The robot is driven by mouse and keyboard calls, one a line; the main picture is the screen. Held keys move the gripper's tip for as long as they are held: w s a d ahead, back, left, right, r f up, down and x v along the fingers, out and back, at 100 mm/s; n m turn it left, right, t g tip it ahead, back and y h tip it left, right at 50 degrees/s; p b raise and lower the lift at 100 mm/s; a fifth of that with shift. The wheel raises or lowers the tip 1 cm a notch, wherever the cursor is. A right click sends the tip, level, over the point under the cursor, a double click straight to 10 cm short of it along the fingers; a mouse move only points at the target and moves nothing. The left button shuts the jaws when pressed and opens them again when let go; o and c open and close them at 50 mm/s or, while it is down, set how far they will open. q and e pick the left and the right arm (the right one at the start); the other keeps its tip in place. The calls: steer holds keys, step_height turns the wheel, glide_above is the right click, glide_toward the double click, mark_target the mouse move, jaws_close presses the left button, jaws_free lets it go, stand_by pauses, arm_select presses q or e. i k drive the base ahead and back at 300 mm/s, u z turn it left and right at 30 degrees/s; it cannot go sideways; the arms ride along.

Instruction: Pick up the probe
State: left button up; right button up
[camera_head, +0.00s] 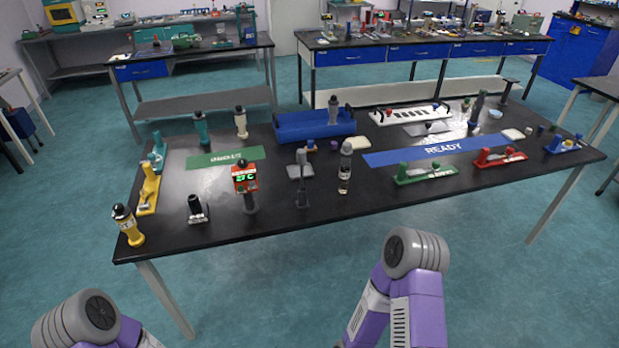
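No object is labelled as the probe, so I cannot tell for certain which one it is. An orange-red handheld device with a lit green display (246,178) stands upright near the front edge of the black table. A slim grey upright tool (302,178) stands to its right. Purple and grey links of both my arms show at the bottom, apart from the table. Neither gripper is in view.
The black table (270,218) also holds a yellow-black bottle (128,225), a small dark vial (197,209), a green mat (225,158), a blue READY mat (430,151), a blue tray (300,126), and green (427,174) and red (499,157) clamp-like tools. Floor in front is clear.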

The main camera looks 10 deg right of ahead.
mark_target(300, 153)
steer(key=z, duration=0.2)
steer(key=i, duration=1.05)
steer(key=u, duration=0.7)
